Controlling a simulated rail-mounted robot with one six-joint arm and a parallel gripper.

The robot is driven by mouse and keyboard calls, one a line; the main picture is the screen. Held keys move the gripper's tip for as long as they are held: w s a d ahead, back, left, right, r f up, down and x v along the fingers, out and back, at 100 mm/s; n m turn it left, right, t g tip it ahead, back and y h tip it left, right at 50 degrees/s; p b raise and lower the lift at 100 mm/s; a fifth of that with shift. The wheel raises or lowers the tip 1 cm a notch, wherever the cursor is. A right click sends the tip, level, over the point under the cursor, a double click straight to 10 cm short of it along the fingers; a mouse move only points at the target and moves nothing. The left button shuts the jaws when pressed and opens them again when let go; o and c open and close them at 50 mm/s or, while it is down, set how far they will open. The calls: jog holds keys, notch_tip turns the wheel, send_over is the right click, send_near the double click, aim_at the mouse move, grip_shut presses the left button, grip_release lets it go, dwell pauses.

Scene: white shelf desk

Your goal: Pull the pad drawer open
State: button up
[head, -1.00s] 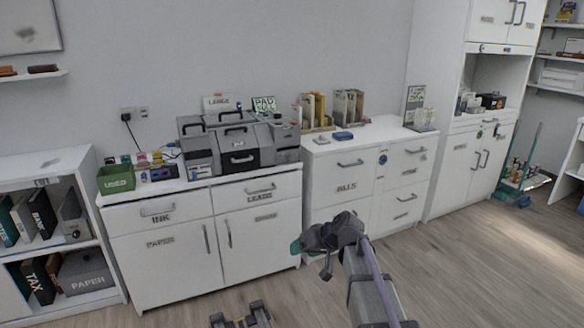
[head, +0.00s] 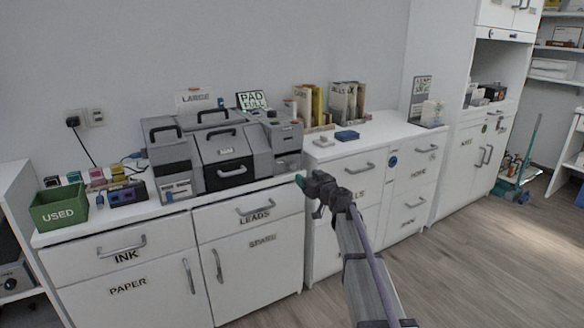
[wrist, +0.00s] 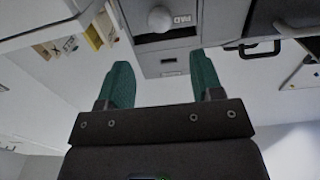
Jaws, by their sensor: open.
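My gripper (wrist: 160,72) is open in the wrist view, its two green fingers apart with nothing between them. Just beyond the fingertips, at the top of that view, is a grey drawer unit (wrist: 150,47) with a round knob (wrist: 161,19) and a small label that is hard to read. In the head view it seems to be the grey unit (head: 285,137) at the right of the grey boxes on the desk. My gripper (head: 304,182) is below and right of this unit, in front of the cabinet.
A grey box with a black drawer (head: 231,172) stands to the left; its black handle (wrist: 258,49) shows in the wrist view. A green "USED" bin (head: 58,207) is at the far left. A blue box (head: 347,135) and file holders (head: 347,101) stand to the right.

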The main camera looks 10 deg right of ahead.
aim_at(293, 168)
jog(key=x, duration=1)
jog(key=shift+w+a, duration=0.1)
jog(key=shift+w, duration=0.2)
jog(key=shift+c, duration=0.4)
jog(key=shift+s, duration=0.1)
grip_shut()
